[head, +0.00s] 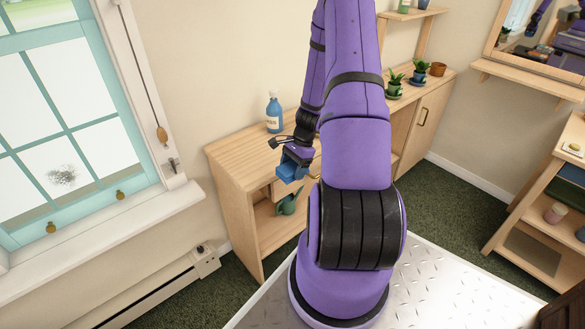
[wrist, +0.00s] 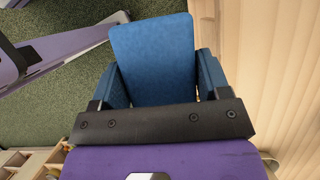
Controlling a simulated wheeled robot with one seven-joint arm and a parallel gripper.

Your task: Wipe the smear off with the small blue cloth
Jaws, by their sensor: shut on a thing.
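The small blue cloth (wrist: 155,58) fills the upper middle of the wrist view and looks like a flat folded pad. It also shows in the head view (head: 291,168). My gripper (wrist: 160,88) is shut on the cloth, with a finger on each side of it. In the head view the gripper is at the front of the wooden cabinet, well to the right of the window and apart from the smear.
A blue bottle (head: 274,114) stands on the wooden cabinet (head: 235,152) near my gripper. Potted plants (head: 421,70) stand farther right. The window sill (head: 110,229) juts out below the window, above a baseboard heater (head: 150,290). A wooden shelf unit (head: 530,210) stands at the right.

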